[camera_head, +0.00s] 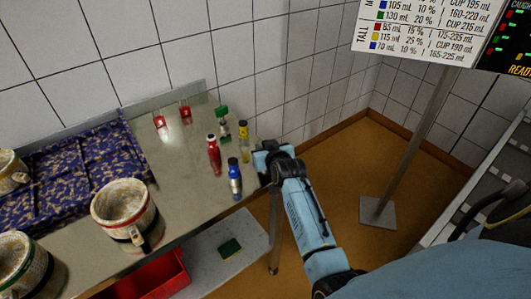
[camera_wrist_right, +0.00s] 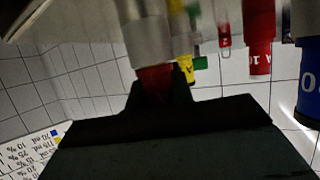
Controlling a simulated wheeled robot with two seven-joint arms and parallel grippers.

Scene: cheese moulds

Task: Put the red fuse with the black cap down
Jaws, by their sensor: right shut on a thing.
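My right gripper (camera_head: 265,152) is at the right end of the metal table in the head view. In the right wrist view it is shut on a fuse with a grey body (camera_wrist_right: 147,35) and a red part (camera_wrist_right: 156,80) between the dark fingers. I cannot make out its cap; the fuse is hidden in the head view. Other coloured pieces stand left of the gripper: a red one (camera_head: 214,157), a blue one (camera_head: 235,178), a yellow one (camera_head: 244,143) and a green one (camera_head: 222,118). My left gripper is not in view.
Two red-and-clear pieces (camera_head: 160,123) (camera_head: 185,110) are at the back of the table (camera_head: 185,160). Cheese moulds (camera_head: 123,208) and a blue patterned mat (camera_head: 70,165) are left. A red crate (camera_head: 155,278) and a shelf with a green sponge (camera_head: 230,248) are below. A sign pole (camera_head: 415,135) stands right.

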